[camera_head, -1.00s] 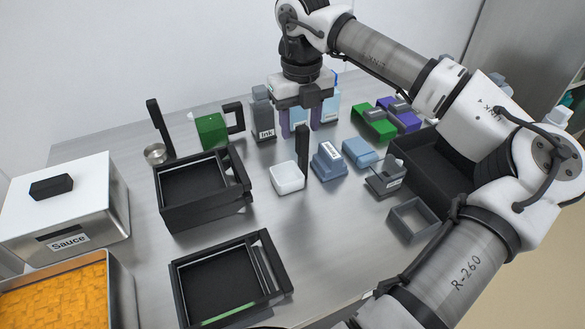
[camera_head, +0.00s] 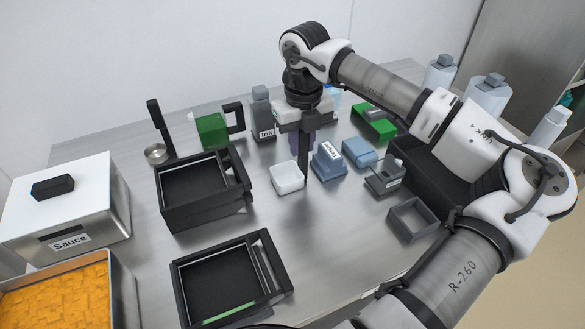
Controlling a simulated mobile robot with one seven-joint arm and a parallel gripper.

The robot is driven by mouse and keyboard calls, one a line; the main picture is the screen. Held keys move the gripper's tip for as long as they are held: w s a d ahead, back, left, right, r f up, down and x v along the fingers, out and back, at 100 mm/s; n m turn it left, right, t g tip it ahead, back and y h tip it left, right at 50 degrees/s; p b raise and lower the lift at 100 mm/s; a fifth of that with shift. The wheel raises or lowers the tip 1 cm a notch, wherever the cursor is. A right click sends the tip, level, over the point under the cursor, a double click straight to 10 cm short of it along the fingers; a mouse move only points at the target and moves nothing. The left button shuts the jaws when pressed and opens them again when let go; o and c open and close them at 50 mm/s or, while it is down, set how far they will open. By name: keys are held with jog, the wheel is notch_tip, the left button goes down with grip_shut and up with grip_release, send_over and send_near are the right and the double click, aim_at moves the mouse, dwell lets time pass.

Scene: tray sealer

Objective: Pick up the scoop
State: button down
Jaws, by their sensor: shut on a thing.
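The scoop (camera_head: 287,178) is a small white square cup with an upright black handle, on the steel table near the middle of the camera_head view. My gripper (camera_head: 306,147) is above and just behind the cup, pointing down. It is shut on the scoop's black handle, whose lower part shows below the fingers. The upper handle and part of the fingers are hidden. The cup appears to rest on the table; I cannot tell if it is slightly lifted.
Blue-grey blocks (camera_head: 327,163) stand close right of the scoop. Black-framed trays (camera_head: 205,222) are at left, with a small metal ladle (camera_head: 156,153) behind. An Ink bottle (camera_head: 262,112) and green pitcher (camera_head: 212,130) stand at the back. A Sauce box (camera_head: 70,215) is far left.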

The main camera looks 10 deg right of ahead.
notch_tip(320, 180, up, 20)
dwell(0.7)
jog(key=shift+a, duration=0.1)
dwell(1.1)
